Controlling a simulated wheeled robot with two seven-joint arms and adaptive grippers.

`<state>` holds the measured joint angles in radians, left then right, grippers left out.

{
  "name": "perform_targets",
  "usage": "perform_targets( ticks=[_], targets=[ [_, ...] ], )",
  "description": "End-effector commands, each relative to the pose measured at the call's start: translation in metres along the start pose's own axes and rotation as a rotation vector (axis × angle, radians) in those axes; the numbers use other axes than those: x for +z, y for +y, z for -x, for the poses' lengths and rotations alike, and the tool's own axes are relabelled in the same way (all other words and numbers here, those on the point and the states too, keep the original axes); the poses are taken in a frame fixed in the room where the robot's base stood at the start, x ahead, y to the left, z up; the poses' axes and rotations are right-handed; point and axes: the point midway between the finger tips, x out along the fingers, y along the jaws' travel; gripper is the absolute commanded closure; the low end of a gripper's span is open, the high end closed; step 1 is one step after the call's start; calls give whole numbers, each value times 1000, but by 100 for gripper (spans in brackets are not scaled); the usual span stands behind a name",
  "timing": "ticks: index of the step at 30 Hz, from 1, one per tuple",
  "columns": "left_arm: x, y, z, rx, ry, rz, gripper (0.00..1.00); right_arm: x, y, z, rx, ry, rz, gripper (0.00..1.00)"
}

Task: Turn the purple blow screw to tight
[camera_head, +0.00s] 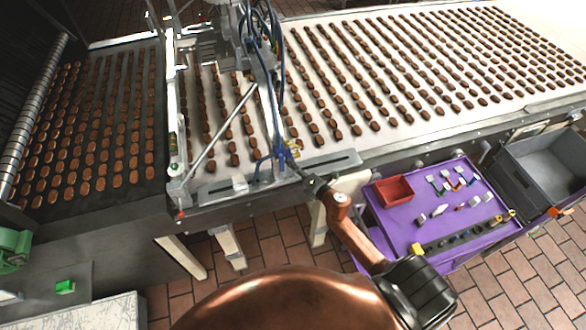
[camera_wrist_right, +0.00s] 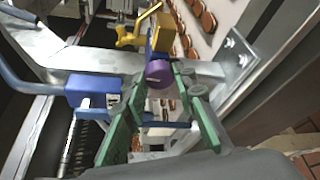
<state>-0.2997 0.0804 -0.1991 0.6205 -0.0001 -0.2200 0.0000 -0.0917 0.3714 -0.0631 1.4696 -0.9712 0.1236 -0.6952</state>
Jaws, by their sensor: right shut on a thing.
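The purple blow screw (camera_wrist_right: 158,74) is a small round knob on a blue and brass fitting, in the middle of the right wrist view. My right gripper (camera_wrist_right: 160,82) has its green fingers on either side of the screw and is shut on it. In the head view my right gripper (camera_head: 298,168) reaches the near edge of the conveyor, at the foot of the metal frame. The screw is too small and covered to make out there. My left gripper is not in view.
The conveyor (camera_head: 330,75) carries many chocolate-brown pieces in rows. Blue hoses (camera_head: 275,40) and metal bars surround the fitting. A purple cart (camera_head: 400,215) with a red bin (camera_head: 393,190) and small tools stands at the right, beside a grey crate (camera_head: 515,172).

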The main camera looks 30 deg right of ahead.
Motion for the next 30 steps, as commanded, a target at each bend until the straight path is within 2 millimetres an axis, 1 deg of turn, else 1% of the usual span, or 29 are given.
perform_targets(
  ticks=[1,12,21,30],
  targets=[
    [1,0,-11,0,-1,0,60,-2,-5,-1,14,-2,-33,99],
    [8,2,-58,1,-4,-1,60,-2,-8,-1,142,-3,-342,99],
    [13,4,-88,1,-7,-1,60,-2,-8,-1,252,-3,-608,99],
    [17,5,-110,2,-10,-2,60,-4,-9,-2,360,-3,-873,99]
  ],
)
